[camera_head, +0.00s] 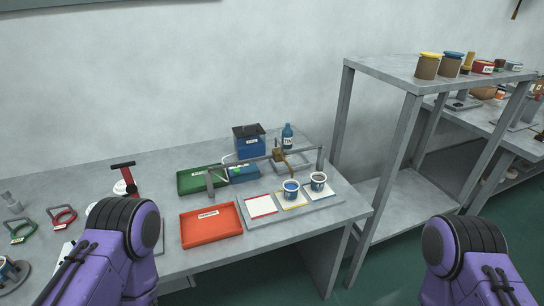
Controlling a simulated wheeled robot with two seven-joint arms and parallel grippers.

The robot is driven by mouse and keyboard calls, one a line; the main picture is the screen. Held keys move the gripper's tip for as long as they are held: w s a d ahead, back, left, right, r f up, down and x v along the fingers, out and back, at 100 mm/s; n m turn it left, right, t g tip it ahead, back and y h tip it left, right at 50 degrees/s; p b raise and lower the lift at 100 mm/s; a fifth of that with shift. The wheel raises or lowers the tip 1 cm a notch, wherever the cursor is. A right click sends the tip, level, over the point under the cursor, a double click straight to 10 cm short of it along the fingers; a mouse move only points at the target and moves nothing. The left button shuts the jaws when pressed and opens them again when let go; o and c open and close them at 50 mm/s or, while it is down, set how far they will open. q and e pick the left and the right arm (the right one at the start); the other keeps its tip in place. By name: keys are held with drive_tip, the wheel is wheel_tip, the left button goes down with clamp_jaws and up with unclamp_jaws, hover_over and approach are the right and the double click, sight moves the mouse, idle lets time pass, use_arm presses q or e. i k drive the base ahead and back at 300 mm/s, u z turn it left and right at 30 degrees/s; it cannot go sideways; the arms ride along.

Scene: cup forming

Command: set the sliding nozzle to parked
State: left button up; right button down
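The sliding nozzle (280,157) is a small brass-coloured piece on a grey rail (254,162) held up by a post at each end. It sits right of the rail's middle, toward the back of the cup with blue contents (291,189). A white pad with a red border (260,206) lies bare at the left under the rail. I cannot read any parked mark. Only my purple arm links show at lower left and lower right; both grippers are out of view.
An orange tray (211,225) and green tray (203,179) lie left of the rail. A blue box (249,141) and blue bottle (287,136) stand behind it. A red-handled press (125,178) stands further left. A grey shelf (430,77) with jars rises at right.

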sight(280, 154)
drive_tip(key=k, duration=0.7)
drive_tip(key=z, duration=0.85)
drive_tip(key=i, duration=1.45)
drive_tip(key=u, duration=0.55)
